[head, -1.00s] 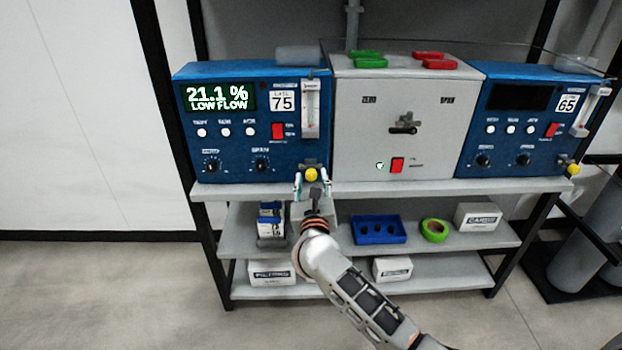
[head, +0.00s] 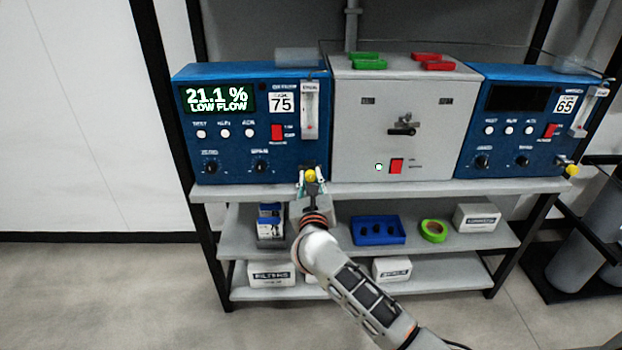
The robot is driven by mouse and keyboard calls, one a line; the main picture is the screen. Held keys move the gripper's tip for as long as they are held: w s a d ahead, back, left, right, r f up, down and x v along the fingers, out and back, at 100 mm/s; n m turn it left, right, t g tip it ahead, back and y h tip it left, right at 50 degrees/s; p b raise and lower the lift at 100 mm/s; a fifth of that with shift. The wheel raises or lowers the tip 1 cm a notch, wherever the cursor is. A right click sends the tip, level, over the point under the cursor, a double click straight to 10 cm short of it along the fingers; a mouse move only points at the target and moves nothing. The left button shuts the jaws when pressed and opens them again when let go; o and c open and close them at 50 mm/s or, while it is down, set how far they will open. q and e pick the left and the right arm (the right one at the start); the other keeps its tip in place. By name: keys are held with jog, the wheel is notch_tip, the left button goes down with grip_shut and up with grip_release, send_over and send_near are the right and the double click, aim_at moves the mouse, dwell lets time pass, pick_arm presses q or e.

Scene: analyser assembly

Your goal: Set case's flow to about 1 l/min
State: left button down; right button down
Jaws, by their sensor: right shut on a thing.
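The left blue analyser case (head: 222,160) stands on the top shelf, marked 75. Its display (head: 218,98) reads "21.1 %" and "LOW FLOW". A clear flow tube (head: 310,108) is upright on its right side; the float is too small to read. Below the tube, a yellow knob (head: 310,175) sits low at the case's right front. My right gripper (head: 311,183) comes up from below and is shut on the yellow knob, its fingers on either side. My left gripper is not in view.
A grey box (head: 352,125) with a black handle (head: 403,126) and red switch stands beside the case. A second blue case (head: 500,145), marked 65 with a dark display, stands at right. A blue tray (head: 366,240) and green tape roll (head: 433,231) lie on the lower shelf.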

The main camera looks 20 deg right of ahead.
jog(key=shift+r+n+p, duration=0.35)
jog(key=shift+n+p, duration=0.15)
jog(key=shift+n, duration=0.1)
jog(key=shift+n+p, duration=0.35)
jog(key=shift+n, duration=0.05)
jog(key=n+p, duration=0.2)
jog(key=shift+r+n, duration=0.1)
jog(key=shift+n, duration=0.2)
jog(key=n+p, duration=0.3)
jog(key=shift+n, duration=0.3)
jog(key=shift+n+p, duration=0.75)
jog(key=shift+n, duration=0.15)
jog(key=n+p, duration=0.4)
jog(key=n, duration=0.2)
jog(key=shift+f, duration=0.2)
jog(key=n+p, duration=0.1)
jog(key=n, duration=0.2)
jog(key=shift+p, duration=0.35)
jog(key=shift+n+p, duration=0.45)
jog(key=shift+n, duration=0.95)
jog(key=n+p, duration=0.1)
jog(key=n, duration=0.2)
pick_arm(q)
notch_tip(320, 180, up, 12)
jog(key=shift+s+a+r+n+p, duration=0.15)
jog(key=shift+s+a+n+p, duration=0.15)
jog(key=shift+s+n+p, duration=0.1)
pick_arm(e)
jog(key=shift+n, duration=0.9)
